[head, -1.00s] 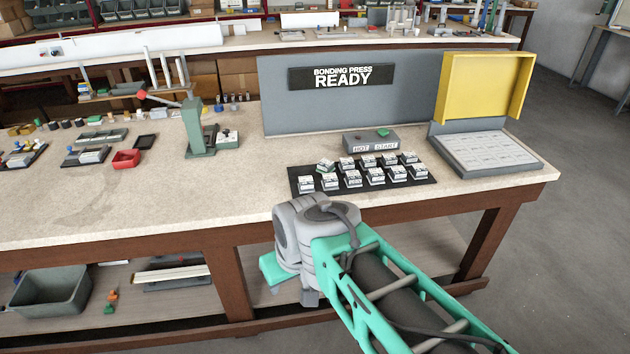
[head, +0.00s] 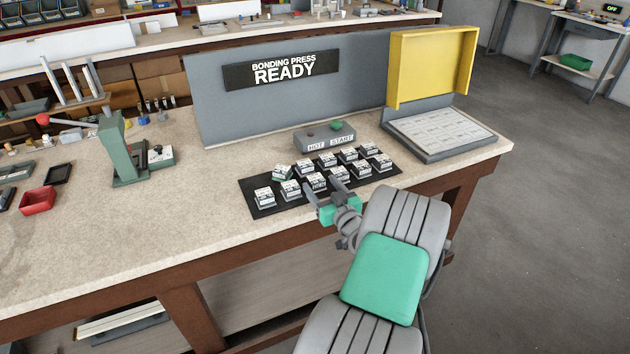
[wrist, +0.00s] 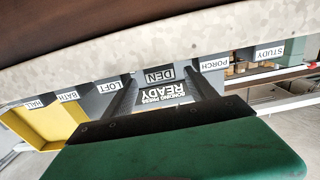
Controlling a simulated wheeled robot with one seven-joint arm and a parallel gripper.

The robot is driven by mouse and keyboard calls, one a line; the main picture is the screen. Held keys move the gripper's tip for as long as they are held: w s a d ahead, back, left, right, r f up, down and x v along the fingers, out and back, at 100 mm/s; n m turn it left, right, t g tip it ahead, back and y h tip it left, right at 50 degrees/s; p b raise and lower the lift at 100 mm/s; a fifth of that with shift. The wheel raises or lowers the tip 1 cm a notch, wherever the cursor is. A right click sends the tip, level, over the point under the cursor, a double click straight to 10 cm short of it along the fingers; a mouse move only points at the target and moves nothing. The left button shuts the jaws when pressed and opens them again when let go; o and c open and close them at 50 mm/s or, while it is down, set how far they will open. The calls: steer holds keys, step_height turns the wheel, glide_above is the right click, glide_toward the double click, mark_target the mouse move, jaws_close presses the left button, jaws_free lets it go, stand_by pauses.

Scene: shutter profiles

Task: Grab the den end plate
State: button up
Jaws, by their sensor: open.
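The den end plate carries a white DEN label, upside down between my fingertips in the wrist view (wrist: 160,74). In the head view it appears to be the third block from the left in the front row (head: 316,182). My gripper (head: 324,184) is open at the front edge of the black mat, its fingers pointing at that block. In the wrist view its two dark fingers (wrist: 163,82) show one on each side of the DEN label. I cannot tell whether the fingers touch the plate.
Neighbouring plates labelled PORCH (wrist: 201,64) and LOFT (wrist: 124,86) sit close on either side. The black mat (head: 258,212) holds two rows of similar blocks.

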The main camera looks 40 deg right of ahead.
mark_target(319, 184)
steer(key=x, duration=0.4)
steer(key=shift+w+p, duration=0.1)
steer(key=shift+p, duration=0.3)
jaws_close()
